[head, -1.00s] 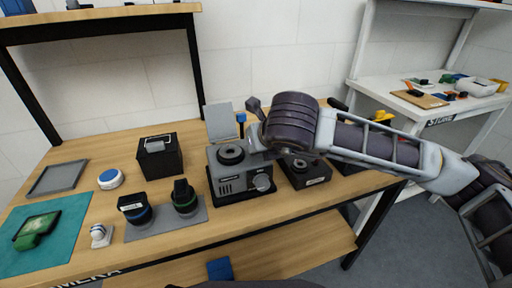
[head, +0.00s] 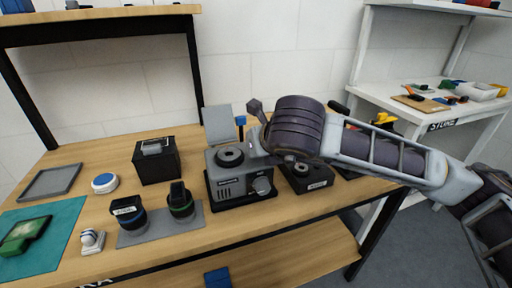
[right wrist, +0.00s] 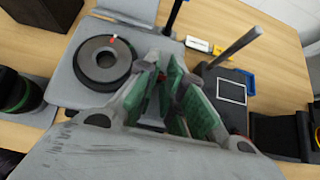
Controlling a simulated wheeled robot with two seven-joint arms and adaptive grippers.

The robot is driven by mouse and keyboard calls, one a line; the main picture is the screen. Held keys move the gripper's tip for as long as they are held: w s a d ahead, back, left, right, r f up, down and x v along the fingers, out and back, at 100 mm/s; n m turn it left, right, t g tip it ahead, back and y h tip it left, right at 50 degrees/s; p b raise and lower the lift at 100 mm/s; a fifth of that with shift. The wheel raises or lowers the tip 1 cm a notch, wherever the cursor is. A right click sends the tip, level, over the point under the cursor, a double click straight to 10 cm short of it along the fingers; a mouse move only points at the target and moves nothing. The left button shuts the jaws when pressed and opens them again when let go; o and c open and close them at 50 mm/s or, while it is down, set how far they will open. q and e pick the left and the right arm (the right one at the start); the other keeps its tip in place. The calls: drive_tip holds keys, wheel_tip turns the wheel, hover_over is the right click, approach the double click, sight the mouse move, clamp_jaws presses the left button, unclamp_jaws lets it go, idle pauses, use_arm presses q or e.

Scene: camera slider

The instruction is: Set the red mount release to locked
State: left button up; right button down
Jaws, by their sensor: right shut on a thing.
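My right gripper (right wrist: 178,85) has green-padded fingers closed together beside the grey camera body, between it and a black box (right wrist: 222,86). The part between the pads is hidden by the fingers. A small red bit, likely part of the red mount release (right wrist: 235,132), shows beside the right finger; its setting cannot be read. The grey camera body (head: 228,187) stands on a black base, with a round ring mount (right wrist: 104,59) bearing a red mark on top. In the head view my right wrist hides the fingertips. My left gripper is not in view.
A black box (head: 306,178) sits right of the camera body. Two lenses (head: 181,201) stand on a grey mat to the left. A dark cube (head: 156,162), a white-and-blue disc (head: 105,183), a grey tray (head: 50,183) and a teal mat (head: 63,237) lie farther left.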

drive_tip(key=c, duration=1.5)
unclamp_jaws()
drive_tip(key=shift+s+r, duration=0.1)
drive_tip(key=shift+s, duration=0.05)
drive_tip(key=v, duration=0.7)
drive_tip(key=shift+s+r, duration=0.25)
drive_tip(key=shift+d, duration=0.15)
